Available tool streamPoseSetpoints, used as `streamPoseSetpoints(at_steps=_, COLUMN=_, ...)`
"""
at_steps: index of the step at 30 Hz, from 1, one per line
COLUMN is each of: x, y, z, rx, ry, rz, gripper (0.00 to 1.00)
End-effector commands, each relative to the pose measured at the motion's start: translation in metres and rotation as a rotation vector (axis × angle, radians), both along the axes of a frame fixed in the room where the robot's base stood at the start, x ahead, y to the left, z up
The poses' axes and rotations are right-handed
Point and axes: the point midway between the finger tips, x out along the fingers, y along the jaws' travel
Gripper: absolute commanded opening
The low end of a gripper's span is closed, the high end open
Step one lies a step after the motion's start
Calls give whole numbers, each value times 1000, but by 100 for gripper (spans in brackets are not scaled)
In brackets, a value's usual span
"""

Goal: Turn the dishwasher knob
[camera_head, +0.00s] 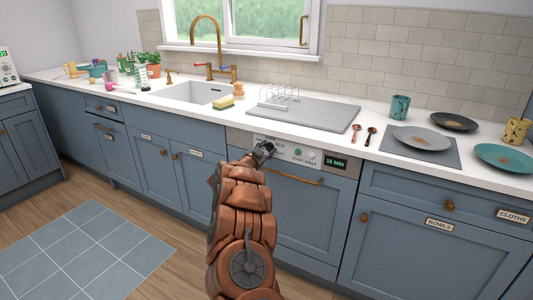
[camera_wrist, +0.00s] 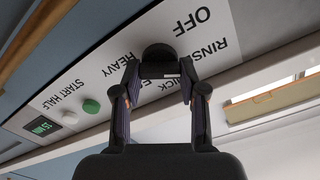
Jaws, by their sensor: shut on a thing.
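The dishwasher (camera_head: 292,215) is under the counter, with a white control strip along its top. In the wrist view the dark round knob (camera_wrist: 159,53) sits on the strip (camera_wrist: 88,72), among printed words such as OFF, RINSE and HEAVY. My gripper (camera_wrist: 159,72) is shut on the knob, one finger on each side. Its pointer direction is hard to tell. In the head view my gripper (camera_head: 262,150) is at the strip's left part and hides the knob. A green button (camera_head: 298,153) and a display reading 15 MIN (camera_head: 335,162) are to the right.
A brass handle bar (camera_head: 291,176) runs below the strip, close to my arm. The counter edge lies just above. A grey drainboard with a rack (camera_head: 280,96), a sponge (camera_head: 223,102) and plates (camera_head: 422,138) are on the counter.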

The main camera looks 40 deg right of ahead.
Motion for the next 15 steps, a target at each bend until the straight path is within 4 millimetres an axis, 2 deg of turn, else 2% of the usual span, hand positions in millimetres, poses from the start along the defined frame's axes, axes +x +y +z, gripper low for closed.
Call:
streamPoseSetpoints(at_steps=14, x=0, y=0, z=-1, rx=6, ry=-12, rz=-1, gripper=6)
streamPoseSetpoints(at_steps=15, x=0, y=0, z=-1, rx=6, ry=-12, rz=-1, gripper=43)
